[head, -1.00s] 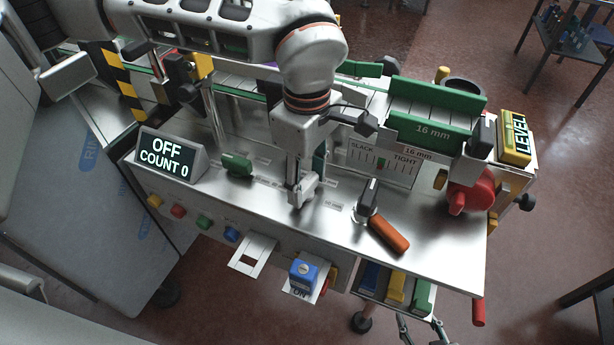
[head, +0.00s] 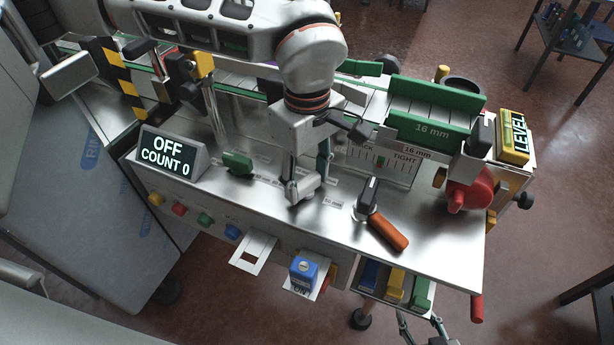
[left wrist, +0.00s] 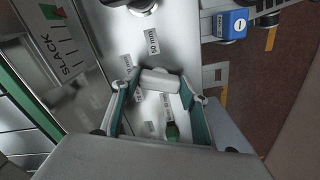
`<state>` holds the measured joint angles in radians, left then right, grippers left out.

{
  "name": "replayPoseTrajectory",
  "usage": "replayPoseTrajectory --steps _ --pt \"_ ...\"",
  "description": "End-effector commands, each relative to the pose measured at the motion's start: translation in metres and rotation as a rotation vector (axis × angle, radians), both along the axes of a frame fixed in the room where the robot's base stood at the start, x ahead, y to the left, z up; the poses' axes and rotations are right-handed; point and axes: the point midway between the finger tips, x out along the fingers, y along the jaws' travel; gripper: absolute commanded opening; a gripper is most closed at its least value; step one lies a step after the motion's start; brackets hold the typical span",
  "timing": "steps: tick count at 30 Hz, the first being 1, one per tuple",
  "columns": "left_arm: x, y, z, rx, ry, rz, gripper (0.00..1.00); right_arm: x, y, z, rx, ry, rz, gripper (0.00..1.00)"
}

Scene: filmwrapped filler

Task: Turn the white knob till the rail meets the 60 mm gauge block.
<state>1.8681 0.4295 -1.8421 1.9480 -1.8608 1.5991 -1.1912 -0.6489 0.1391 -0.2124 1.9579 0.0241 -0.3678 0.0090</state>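The white knob (left wrist: 160,82) is a short pale bar over the metal top, seen in the left wrist view between my left fingertips. My left gripper (left wrist: 161,78) has a fingertip against each end of it. In the head view my left gripper (head: 303,187) points down at the middle of the machine top, and its own parts hide much of the knob. A green rail piece (head: 432,128) marked 16 mm lies at the back right. I cannot pick out a 60 mm gauge block. My right gripper (head: 421,328) shows only spread fingertips at the bottom edge, empty.
A SLACK/TIGHT scale (head: 382,163) stands behind the top. A black lever with an orange handle (head: 388,232) lies right of my left gripper. A display (head: 170,156) reads OFF, COUNT 0. A red handwheel (head: 470,190) and a LEVEL box (head: 514,137) are at right.

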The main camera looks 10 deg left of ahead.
Motion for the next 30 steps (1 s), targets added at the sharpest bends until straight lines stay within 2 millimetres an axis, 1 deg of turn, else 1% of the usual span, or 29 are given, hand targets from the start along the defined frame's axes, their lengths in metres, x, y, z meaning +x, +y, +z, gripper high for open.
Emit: replayPoseTrajectory --steps 1,2,11,14,17,20,24,30 --pt "0.001 0.0 0.001 -0.002 -0.002 0.0 0.56 0.0 0.0 0.0 0.0 0.0 0.0 0.4" --pt "0.001 0.0 0.001 -0.002 -0.002 0.001 0.6 0.0 0.0 0.0 0.0 -0.001 0.0 0.4" --pt "0.0 0.0 0.0 -0.001 -0.001 0.001 0.6 0.002 -0.001 0.003 -0.001 -0.007 0.0 0.4" --pt "0.001 0.0 0.004 0.0 -0.002 0.001 0.6 0.002 -0.001 0.003 -0.002 -0.005 0.001 0.4" --pt "0.001 0.0 0.015 -0.001 -0.004 0.002 0.6 0.001 -0.001 0.002 -0.001 -0.004 0.001 0.4" --pt "0.002 0.0 0.032 -0.002 -0.006 0.002 0.6 0.001 0.0 0.002 -0.001 -0.004 0.001 0.4" --pt "0.002 0.0 0.062 -0.002 -0.006 0.003 0.6 0.001 0.0 0.002 0.0 -0.004 0.0 0.4" --pt "0.001 0.0 0.098 -0.001 -0.004 0.003 0.6 0.001 0.0 0.002 0.0 -0.004 0.0 0.4"
